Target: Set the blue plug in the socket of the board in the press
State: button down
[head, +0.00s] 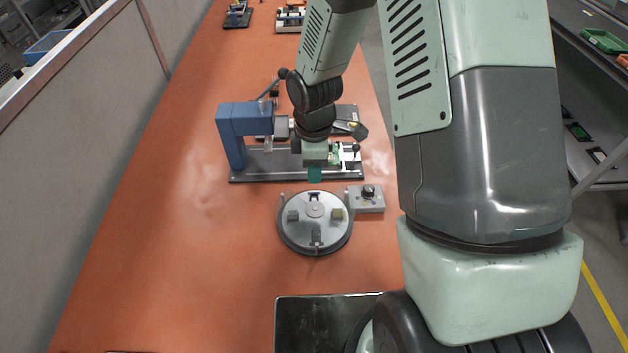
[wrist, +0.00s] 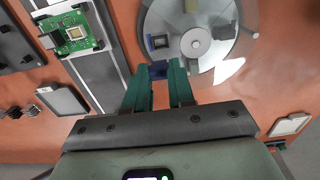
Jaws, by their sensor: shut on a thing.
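My gripper (head: 315,178) is over the front edge of the press base, just behind the round turntable. The blue press (head: 232,135) stands left of my gripper on a dark base. The green board (head: 335,155) lies on the press base, partly hidden by my gripper. In the wrist view the board (wrist: 75,33) is at upper left with a light square socket (wrist: 74,33), apart from the plug.
The round turntable (head: 298,235) in front carries several small blocks and a dark square piece (wrist: 160,42). A grey knob box (head: 372,203) stands at its right. A dark tray (head: 315,320) is near the front. The orange table is clear at left.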

jog(key=w+d, duration=0.4)
jog(key=w, duration=0.8)
jog(key=shift+w+d+f, duration=0.1)
jog(key=shift+d+f, duration=0.05)
jog(key=shift+f, duration=0.95)
jog(key=shift+w+d+f, duration=0.1)
jog(key=shift+f, duration=0.95)
jog(key=shift+f, duration=0.8)
dwell(0.3)
jog(key=c, duration=0.9)
grip_release()
jog(key=c, duration=0.3)
jog(key=shift+c, duration=0.2)
notch_tip(320, 180, up, 7)
